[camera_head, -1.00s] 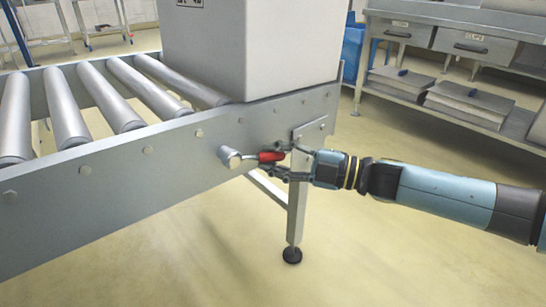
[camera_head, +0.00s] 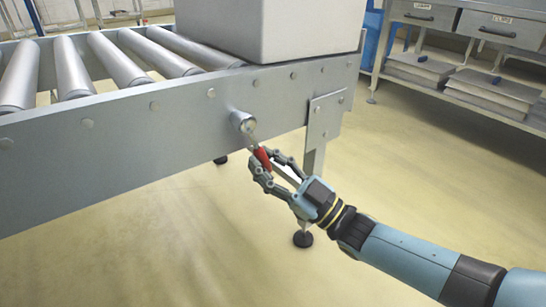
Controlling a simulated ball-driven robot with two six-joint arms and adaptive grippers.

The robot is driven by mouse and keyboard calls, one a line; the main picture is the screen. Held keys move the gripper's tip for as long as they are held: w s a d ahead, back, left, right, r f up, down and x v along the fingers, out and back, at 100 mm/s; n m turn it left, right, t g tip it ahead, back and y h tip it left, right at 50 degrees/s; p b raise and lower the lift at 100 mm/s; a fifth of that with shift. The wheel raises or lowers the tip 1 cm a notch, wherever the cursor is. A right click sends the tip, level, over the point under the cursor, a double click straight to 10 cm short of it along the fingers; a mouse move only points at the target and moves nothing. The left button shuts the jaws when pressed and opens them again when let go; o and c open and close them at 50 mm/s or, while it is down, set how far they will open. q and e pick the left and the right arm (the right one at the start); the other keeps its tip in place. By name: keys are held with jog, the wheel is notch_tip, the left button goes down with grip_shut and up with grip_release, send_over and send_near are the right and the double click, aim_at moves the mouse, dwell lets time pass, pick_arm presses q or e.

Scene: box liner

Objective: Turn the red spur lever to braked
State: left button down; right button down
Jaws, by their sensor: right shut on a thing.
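The red spur lever (camera_head: 262,159) is a short metal arm with a red grip. It hangs from a round metal pivot (camera_head: 243,121) on the side rail of the roller conveyor (camera_head: 100,148). The lever slants down and to the right. My right gripper (camera_head: 262,166) is shut on the red grip, its fingers on either side, and hides part of it. The forearm comes in from the lower right. No braked marking shows by the pivot. My left gripper is not in view.
A large pale box (camera_head: 275,28) stands on the conveyor rollers. A metal bench with drawers (camera_head: 470,25) is at the back right. The floor in front is clear.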

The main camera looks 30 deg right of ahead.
jog(key=a+m+h, duration=0.1)
jog(key=m, duration=0.1)
jog(key=a+m+t+h, duration=0.1)
jog(key=m, duration=0.1)
jog(key=a+m+t+h, duration=0.1)
jog(key=m, duration=0.1)
jog(key=shift+s+a+f, duration=0.2)
jog(key=shift+f, duration=0.1)
jog(key=shift+a+m+t+h, duration=0.15)
jog(key=shift+m+t+h, duration=0.15)
jog(key=shift+m+h, duration=0.15)
jog(key=shift+a+m, duration=0.15)
jog(key=shift+m, duration=0.2)
jog(key=c, duration=1.2)
grip_release()
